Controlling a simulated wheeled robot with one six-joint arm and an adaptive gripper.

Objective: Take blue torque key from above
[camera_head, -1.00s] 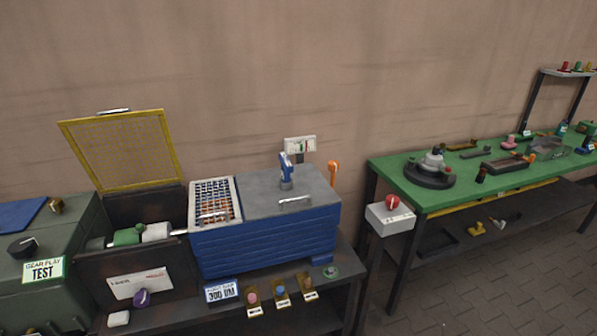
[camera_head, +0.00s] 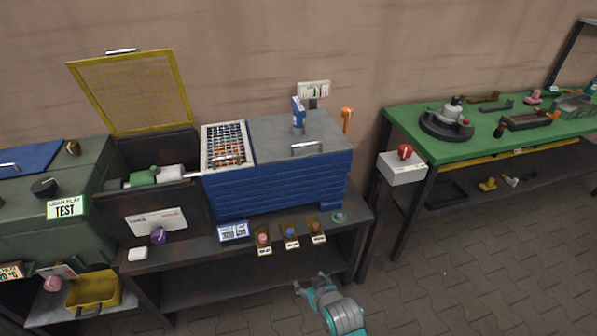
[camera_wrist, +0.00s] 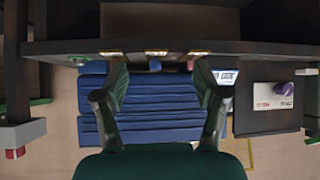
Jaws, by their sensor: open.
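A small blue-topped key (camera_head: 291,233) sits in a brown holder at the front edge of the dark bench, in the middle of a row of three. A pink-topped one (camera_head: 263,240) is to its left and a brownish one (camera_head: 317,228) to its right. In the upside-down wrist view, the blue top (camera_wrist: 155,66) shows small between my fingers, some way beyond them. My gripper (camera_head: 310,281) is open and empty, low in front of the bench. A blue upright tool (camera_head: 298,112) also stands on the blue box's grey lid.
The blue ribbed box (camera_head: 280,184) stands close behind the row. A blue-and-white sign (camera_head: 233,232) is left of it and a green ring (camera_head: 339,217) right. A lower shelf (camera_head: 250,279) lies under the bench. The floor (camera_head: 450,270) at right is clear.

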